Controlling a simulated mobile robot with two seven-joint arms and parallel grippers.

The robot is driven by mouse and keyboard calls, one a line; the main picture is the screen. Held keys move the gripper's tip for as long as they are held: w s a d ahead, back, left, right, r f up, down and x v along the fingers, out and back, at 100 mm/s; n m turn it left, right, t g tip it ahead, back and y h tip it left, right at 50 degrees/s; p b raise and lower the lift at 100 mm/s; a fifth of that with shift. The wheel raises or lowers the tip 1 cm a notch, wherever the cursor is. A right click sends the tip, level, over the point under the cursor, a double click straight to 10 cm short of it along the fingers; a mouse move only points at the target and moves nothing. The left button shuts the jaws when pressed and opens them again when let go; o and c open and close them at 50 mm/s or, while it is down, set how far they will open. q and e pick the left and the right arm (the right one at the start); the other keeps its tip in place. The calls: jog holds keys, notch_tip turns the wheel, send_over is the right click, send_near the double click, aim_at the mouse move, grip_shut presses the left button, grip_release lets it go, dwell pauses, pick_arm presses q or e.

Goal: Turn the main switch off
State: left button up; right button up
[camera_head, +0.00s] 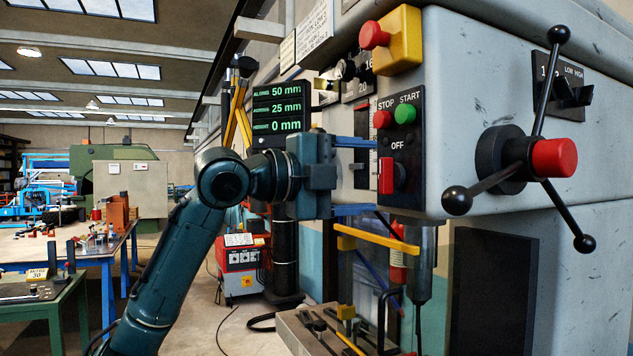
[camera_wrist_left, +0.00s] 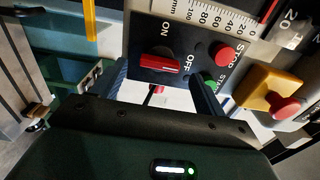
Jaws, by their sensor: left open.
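The main switch (camera_head: 387,176) is a red handle on a black control panel (camera_head: 411,172), below the word OFF. In the left wrist view the red handle (camera_wrist_left: 160,63) lies lengthwise toward the OFF label; the ON label is off to its side. My left gripper (camera_head: 370,176) is open in front of the panel, one finger higher and one lower than the handle. In the left wrist view the fingers of my left gripper (camera_wrist_left: 160,82) stand apart, the handle just beyond the gap between them. I see no contact. My right gripper is not in view.
A red STOP button (camera_head: 382,119) and green START button (camera_head: 404,115) sit above the switch. A yellow box with a red button (camera_head: 375,35) is higher up. A black spoked handwheel (camera_head: 520,160) sticks out at the right. A vise-like block (camera_head: 300,325) is below.

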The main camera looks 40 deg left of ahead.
pick_arm(q)
jog(key=b+v, duration=0.3)
jog(key=v, duration=0.7)
jog(key=shift+s, duration=0.35)
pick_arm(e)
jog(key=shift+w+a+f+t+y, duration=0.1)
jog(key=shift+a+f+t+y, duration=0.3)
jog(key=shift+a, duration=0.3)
pick_arm(q)
jog(key=shift+a, duration=0.1)
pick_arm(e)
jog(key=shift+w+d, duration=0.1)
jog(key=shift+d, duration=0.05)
